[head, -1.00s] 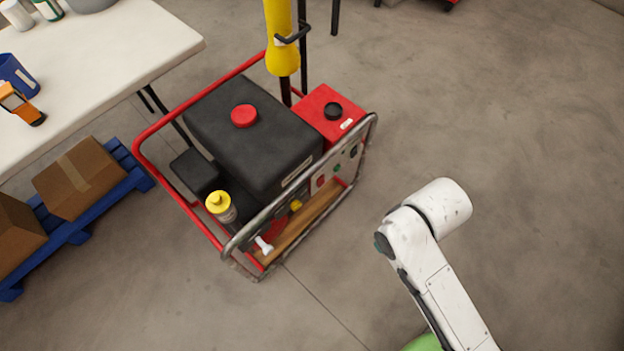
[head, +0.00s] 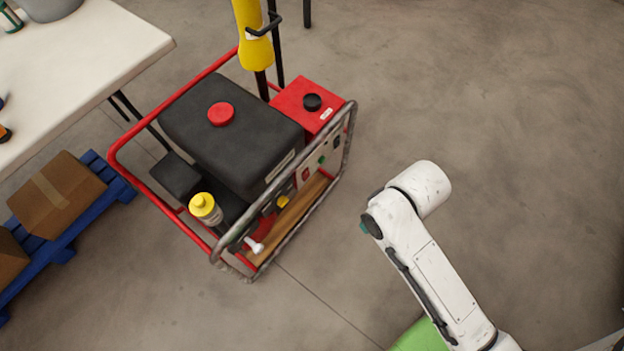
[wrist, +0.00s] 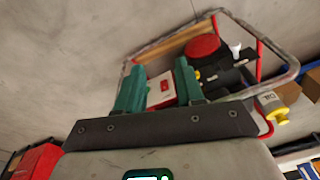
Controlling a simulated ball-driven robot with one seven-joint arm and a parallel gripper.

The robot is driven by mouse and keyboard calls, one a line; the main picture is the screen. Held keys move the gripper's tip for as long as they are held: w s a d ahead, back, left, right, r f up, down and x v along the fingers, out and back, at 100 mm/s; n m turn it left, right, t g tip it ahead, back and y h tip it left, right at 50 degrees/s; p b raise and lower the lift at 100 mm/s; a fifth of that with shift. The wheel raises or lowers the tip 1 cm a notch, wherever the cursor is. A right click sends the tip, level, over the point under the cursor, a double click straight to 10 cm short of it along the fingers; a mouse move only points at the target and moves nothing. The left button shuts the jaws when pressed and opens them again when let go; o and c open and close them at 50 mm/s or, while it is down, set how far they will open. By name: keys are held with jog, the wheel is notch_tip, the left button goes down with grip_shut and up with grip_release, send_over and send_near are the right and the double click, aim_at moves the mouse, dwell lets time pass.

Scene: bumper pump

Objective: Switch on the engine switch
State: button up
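The generator (head: 232,140), with a black tank in a red and grey tube frame, stands on the floor. Its light side panel carries a red switch (head: 306,174), a green one (head: 322,160) and a dark one (head: 336,142); labels are too small to read, so I cannot tell which is the engine switch. In the wrist view my gripper (wrist: 158,82) is open, its two green fingers apart. A red switch on a pale panel (wrist: 165,86) shows between and beyond the fingers, with no visible contact.
The tube frame's grey front bar (head: 300,200) borders the panel side. A yellow-capped bottle (head: 206,209) and a white pull handle (head: 254,246) are at the near end. A white table (head: 90,60) and boxes on a blue pallet (head: 50,245) are left. Floor right is clear.

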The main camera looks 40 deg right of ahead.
jog(key=w+f+m+t+b, duration=0.1)
jog(key=w+f+m+b, duration=0.1)
jog(key=f, duration=0.3)
jog(key=w+d+f+m+t+y+b, duration=0.1)
jog(key=w+f+m+b, duration=0.1)
jog(key=w+f+b, duration=0.1)
jog(key=w+f+m+t+y+b, duration=0.1)
jog(key=w+f+b, duration=0.2)
jog(key=f, duration=0.3)
jog(key=shift+w+d+f+m+t+b, duration=0.15)
jog(key=shift+d+f+m+t+b, duration=0.2)
jog(key=shift+b, duration=0.3)
grip_shut()
jog(key=w+d+f+m+t+b, duration=0.5)
jog(key=w+d+f+m+b, duration=0.1)
jog(key=w+f+m+b, duration=0.1)
jog(key=shift+d+f+m+b, duration=0.35)
jog(key=shift+f+m+b, duration=0.4)
jog(key=shift+f, duration=0.35)
